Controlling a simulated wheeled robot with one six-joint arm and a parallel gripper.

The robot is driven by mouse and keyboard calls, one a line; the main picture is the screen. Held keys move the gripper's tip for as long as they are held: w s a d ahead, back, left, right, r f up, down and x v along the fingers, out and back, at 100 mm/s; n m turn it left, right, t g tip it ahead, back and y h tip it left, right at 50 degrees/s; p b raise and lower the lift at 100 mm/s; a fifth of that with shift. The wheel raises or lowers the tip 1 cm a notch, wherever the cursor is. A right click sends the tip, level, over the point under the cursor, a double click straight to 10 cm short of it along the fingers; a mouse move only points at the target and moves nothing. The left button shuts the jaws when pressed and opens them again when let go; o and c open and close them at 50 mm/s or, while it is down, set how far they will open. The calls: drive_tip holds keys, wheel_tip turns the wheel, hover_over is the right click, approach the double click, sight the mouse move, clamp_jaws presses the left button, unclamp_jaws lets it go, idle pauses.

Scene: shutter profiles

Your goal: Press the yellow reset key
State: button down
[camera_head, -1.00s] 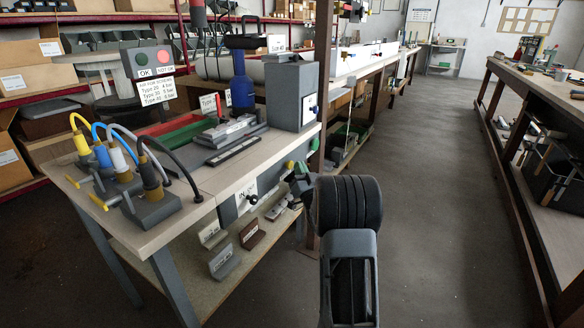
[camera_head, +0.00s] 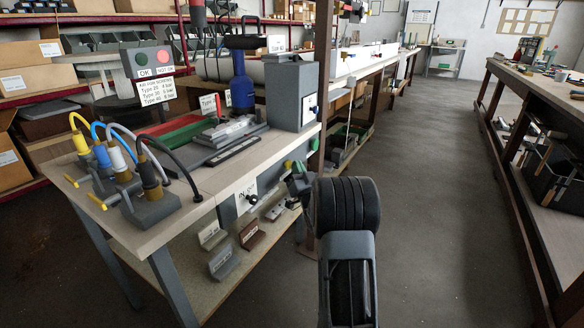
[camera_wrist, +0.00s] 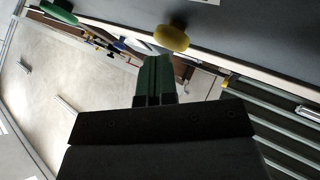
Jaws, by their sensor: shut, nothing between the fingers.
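The yellow reset key (camera_wrist: 172,38) is a round knob on the grey bench front, at the top middle of the wrist view. A green round key (camera_wrist: 58,11) sits to its left. My gripper (camera_wrist: 155,60) is shut and empty; its green fingertips are just below the yellow key and slightly left of its middle. I cannot tell whether they touch it. In the head view my gripper (camera_head: 298,178) is at the bench's right front side, below the grey box, and the small keys there are hard to make out.
The workbench (camera_head: 190,215) carries a fixture with coloured hoses (camera_head: 148,195), a grey box (camera_head: 293,95) and a sign with green and red lamps (camera_head: 153,65). Small blocks (camera_head: 224,262) lie on its lower shelf. The aisle floor (camera_head: 440,190) to the right is clear.

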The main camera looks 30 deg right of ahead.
drive_tip(key=shift+w, duration=0.1)
idle(0.6)
drive_tip(key=shift+s+d+b, duration=0.35)
drive_tip(key=shift+s+b, duration=0.15)
drive_tip(key=shift+s, duration=0.35)
drive_tip(key=shift+s, duration=0.1)
drive_tip(key=shift+s+d+b, duration=0.25)
drive_tip(key=shift+s+d, duration=0.15)
drive_tip(key=shift+s, duration=0.3)
drive_tip(key=shift+s+d+b, duration=0.25)
drive_tip(key=shift+s+d, duration=0.2)
drive_tip(key=shift+s, duration=0.3)
drive_tip(key=shift+s+d+b, duration=0.25)
drive_tip(key=shift+s+d, duration=0.15)
drive_tip(key=shift+s, duration=0.3)
